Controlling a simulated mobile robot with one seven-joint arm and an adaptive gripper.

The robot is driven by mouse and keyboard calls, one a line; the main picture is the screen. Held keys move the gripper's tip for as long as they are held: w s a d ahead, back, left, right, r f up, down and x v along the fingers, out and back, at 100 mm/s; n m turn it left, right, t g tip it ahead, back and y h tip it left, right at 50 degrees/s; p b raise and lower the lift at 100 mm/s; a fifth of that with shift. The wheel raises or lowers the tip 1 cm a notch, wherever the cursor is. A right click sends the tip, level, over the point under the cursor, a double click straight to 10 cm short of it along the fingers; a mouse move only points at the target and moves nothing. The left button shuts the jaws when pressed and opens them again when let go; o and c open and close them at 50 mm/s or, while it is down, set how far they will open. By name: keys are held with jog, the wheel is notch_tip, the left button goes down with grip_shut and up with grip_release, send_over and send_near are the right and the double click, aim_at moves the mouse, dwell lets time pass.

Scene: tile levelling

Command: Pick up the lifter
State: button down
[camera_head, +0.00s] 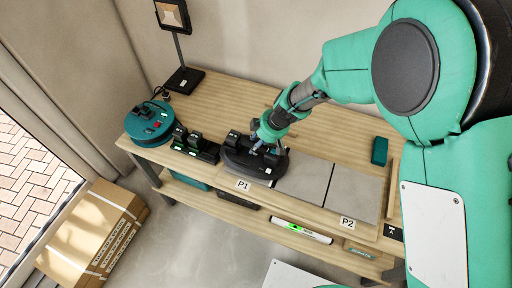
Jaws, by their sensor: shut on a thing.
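The lifter (240,163), a black tool with a wide dark body, is over the left part of the wooden bench by the P1 label. My gripper (264,148) comes down on it from above and is shut on its upper part. The fingertips are small here and partly merge with the dark tool. I cannot tell whether the lifter rests on the surface or is slightly raised.
Grey tiles (346,192) lie to the right, by the P2 label (347,222). Left are black devices (205,148), a teal cable reel (150,122) and a lamp (174,17). A teal box (380,151) stands back right. A carton (93,228) is on the floor.

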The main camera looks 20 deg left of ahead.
jog(key=shift+r+p, duration=0.5)
jog(key=shift+p, duration=0.35)
notch_tip(320, 180, up, 3)
jog(key=shift+r, duration=0.1)
jog(key=s+d+r, duration=0.1)
jog(key=s+d, duration=0.9)
jog(key=s, duration=0.2)
jog(key=shift+r, duration=0.2)
jog(key=shift+s+d, duration=0.1)
jog(key=shift+d, duration=0.05)
jog(key=shift+r, duration=0.2)
jog(key=shift+r+p, duration=1.65)
jog(key=shift+r, duration=1.2)
